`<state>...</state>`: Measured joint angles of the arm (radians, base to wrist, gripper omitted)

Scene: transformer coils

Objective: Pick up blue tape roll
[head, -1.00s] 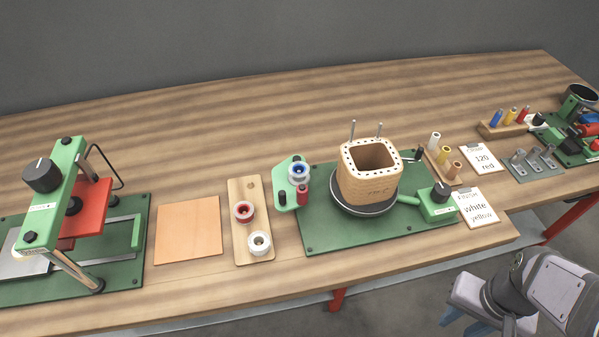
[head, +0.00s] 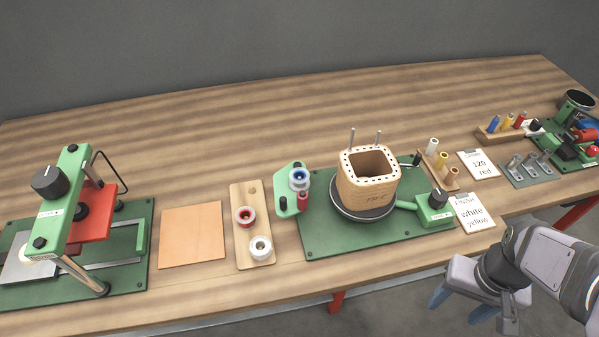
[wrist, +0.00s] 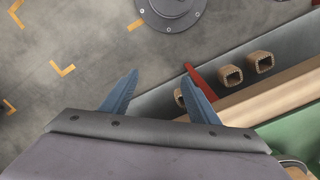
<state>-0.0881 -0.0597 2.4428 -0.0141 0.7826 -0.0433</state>
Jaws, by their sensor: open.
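The blue tape roll (head: 299,178) has a white rim and a blue core. In the head view it sits on the green dispenser (head: 284,203) at the left end of the green winding plate. My gripper (head: 462,312) is at the lower right of the head view, in front of the table edge and well right of the roll. In the wrist view my gripper (wrist: 160,85) shows two blue fingers spread apart with nothing between them. The wrist view looks down at the floor beside the table, and the blue roll is not in it.
A red tape roll (head: 245,216) and a white roll (head: 260,249) sit on a wooden board (head: 255,187) left of the dispenser. The tall wooden coil former (head: 367,182) stands on the green plate (head: 325,247), between the blue roll and my arm.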

